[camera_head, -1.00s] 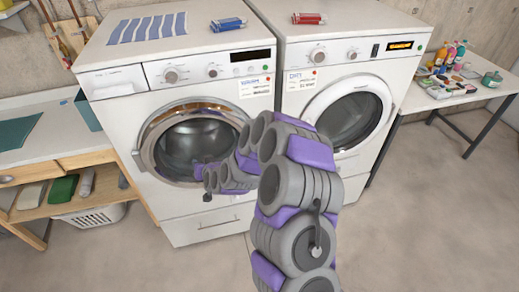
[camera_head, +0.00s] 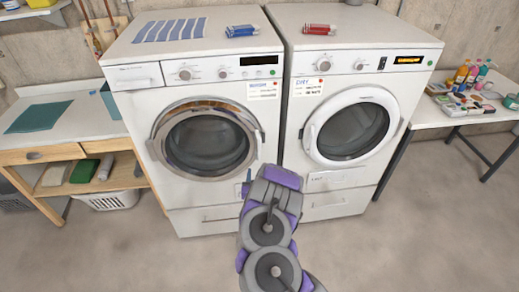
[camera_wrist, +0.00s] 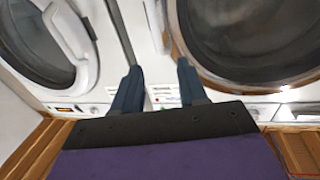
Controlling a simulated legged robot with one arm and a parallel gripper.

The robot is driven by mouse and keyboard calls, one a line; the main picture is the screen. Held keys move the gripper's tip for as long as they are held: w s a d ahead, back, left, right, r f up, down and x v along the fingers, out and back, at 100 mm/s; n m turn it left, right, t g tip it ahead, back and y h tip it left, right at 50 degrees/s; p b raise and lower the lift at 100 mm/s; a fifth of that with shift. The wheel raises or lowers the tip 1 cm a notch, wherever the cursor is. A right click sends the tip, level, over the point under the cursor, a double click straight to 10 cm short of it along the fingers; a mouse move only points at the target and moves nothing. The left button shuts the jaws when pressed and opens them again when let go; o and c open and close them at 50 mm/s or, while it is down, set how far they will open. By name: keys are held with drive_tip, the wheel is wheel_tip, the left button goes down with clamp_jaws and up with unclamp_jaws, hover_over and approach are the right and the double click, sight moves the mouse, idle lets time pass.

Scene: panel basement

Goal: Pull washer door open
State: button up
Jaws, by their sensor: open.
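The washer (camera_head: 206,190) is the left white machine. Its round glass door (camera_head: 207,140) has a chrome rim and looks shut. A small handle (camera_head: 258,134) sits at the door's right edge. My gripper (camera_head: 246,182) is low in front of the gap between the two machines, below and right of the door, partly hidden by my arm. In the wrist view my gripper (camera_wrist: 159,67) shows two blue fingers apart with nothing between them. The washer door also shows at the right of the wrist view (camera_wrist: 245,35), turned over.
A white dryer (camera_head: 345,180) stands close on the right, its round door shut. A wooden bench (camera_head: 50,155) is at the left and a white table (camera_head: 480,118) with bottles at the right. The concrete floor in front is clear.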

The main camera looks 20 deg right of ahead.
drive_tip(key=b, duration=0.2)
approach(259, 149)
drive_tip(key=w+d, duration=0.2)
drive_tip(key=d, duration=0.1)
drive_tip(key=x, duration=0.2)
drive_tip(key=b+x, duration=0.1)
drive_tip(key=x, duration=0.2)
drive_tip(key=b+x, duration=0.1)
drive_tip(key=x, duration=0.1)
drive_tip(key=shift+w+a, duration=0.15)
drive_tip(key=shift+w, duration=0.4)
drive_tip(key=shift+w+a, duration=0.2)
drive_tip(key=shift+a, duration=0.05)
drive_tip(key=shift+a+r, duration=0.15)
drive_tip(key=shift+a, duration=0.3)
drive_tip(key=shift+d, duration=0.5)
drive_tip(key=c, duration=0.7)
drive_tip(key=shift+a, duration=0.15)
clamp_jaws()
